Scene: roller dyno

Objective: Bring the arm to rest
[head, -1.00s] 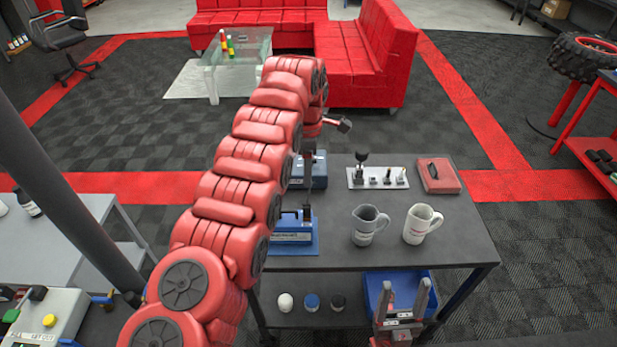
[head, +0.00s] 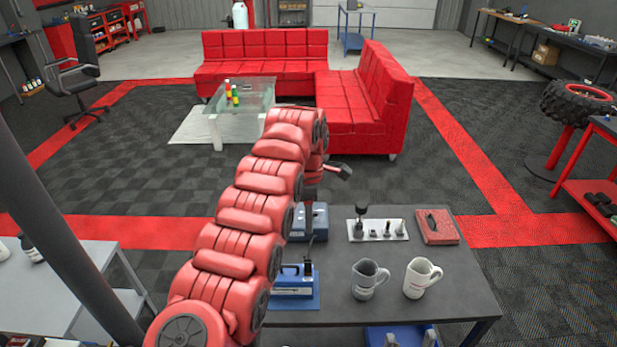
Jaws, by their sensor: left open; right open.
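My red left arm rises from the lower left and reaches out over the dark workbench (head: 450,290). Its gripper (head: 338,169) shows only in part past the arm's far end, above the bench's back edge. It is open, with nothing seen in it.
On the bench are a grey mug (head: 368,279), a white mug (head: 421,278), a blue device (head: 294,287), a lever panel (head: 377,230) and a red case (head: 437,227). A dark post (head: 70,240) and pale table (head: 60,285) stand left.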

